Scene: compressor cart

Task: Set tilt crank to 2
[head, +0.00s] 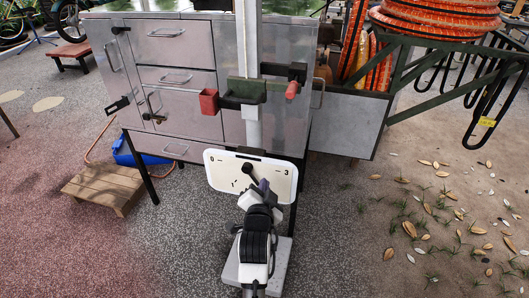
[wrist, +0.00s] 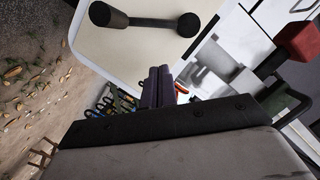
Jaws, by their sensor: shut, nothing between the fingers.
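The white panel (head: 222,172) has a "0" at its upper left and a "3" at its upper right, with small dark marks between. The dark tilt crank (head: 247,167) is on it, partly hidden by my gripper (head: 263,186) in the head view. In the wrist view the crank (wrist: 143,21) is a bar with a rounded piece at each end, across the top of the pale panel (wrist: 118,57). My gripper (wrist: 161,86) has its dark fingers together, empty, below the crank and apart from it in the picture. I cannot read which number the crank points to.
A metal cabinet (head: 182,48) with drawers and doors stands behind the panel. A red box (head: 208,102), a dark green tray (head: 243,92) and a red-handled part (head: 292,90) sit above it. A wooden step (head: 103,186) is at left; leaf-strewn ground is open at right.

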